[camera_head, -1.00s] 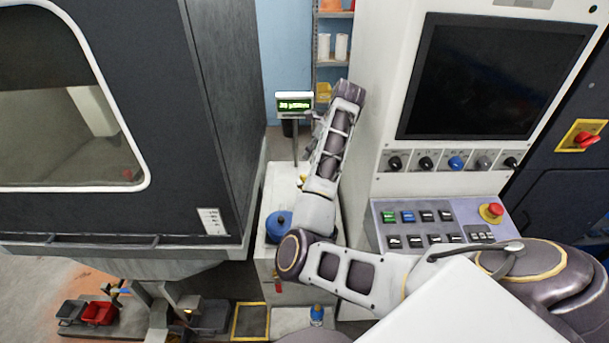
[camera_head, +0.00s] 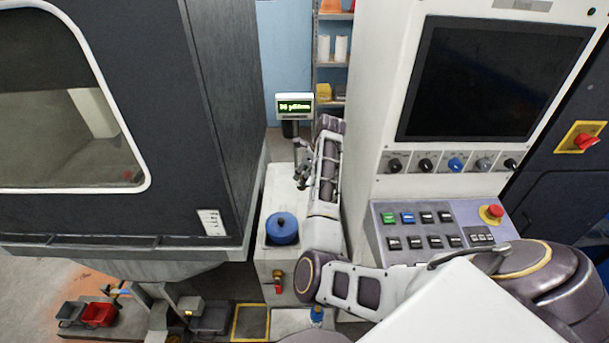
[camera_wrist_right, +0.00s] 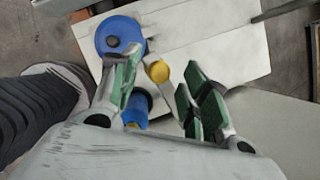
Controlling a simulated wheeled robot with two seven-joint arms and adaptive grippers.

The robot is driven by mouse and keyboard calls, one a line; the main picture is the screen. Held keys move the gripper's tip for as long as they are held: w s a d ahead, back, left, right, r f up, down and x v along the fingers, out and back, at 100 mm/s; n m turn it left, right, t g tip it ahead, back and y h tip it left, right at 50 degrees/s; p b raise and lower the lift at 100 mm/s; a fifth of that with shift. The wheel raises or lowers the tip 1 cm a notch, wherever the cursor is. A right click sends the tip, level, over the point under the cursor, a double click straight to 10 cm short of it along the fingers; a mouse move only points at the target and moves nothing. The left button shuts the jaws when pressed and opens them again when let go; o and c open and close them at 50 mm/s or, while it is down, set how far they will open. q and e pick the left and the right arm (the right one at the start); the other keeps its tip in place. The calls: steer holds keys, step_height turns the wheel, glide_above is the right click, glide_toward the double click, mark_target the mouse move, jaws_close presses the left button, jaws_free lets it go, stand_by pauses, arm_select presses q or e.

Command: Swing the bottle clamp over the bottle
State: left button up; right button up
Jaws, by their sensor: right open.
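My right gripper (camera_head: 303,172) is open above the far part of the white bench. In the wrist view, its green-padded fingers (camera_wrist_right: 162,84) stand apart on both sides of a yellow knob (camera_wrist_right: 158,71), which seems to belong to the bottle clamp; I cannot tell whether they touch it. A small blue bottle-like thing with a dark top (camera_wrist_right: 137,108) shows behind the left finger, partly hidden. I cannot tell whether the clamp is over it. The gripper and arm hide this spot in the head view. My left gripper is not in view.
A blue round lidded pot (camera_head: 283,229) stands on the white bench (camera_head: 272,190), nearer me than the gripper. A display (camera_head: 295,106) on a pole stands behind. A dark machine (camera_head: 222,120) on the left and a control panel (camera_head: 425,222) on the right flank the narrow bench.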

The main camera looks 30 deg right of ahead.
steer(key=shift+w+a+f, duration=0.1)
steer(key=shift+w+f, duration=0.1)
steer(key=shift+f, duration=0.4)
jaws_close()
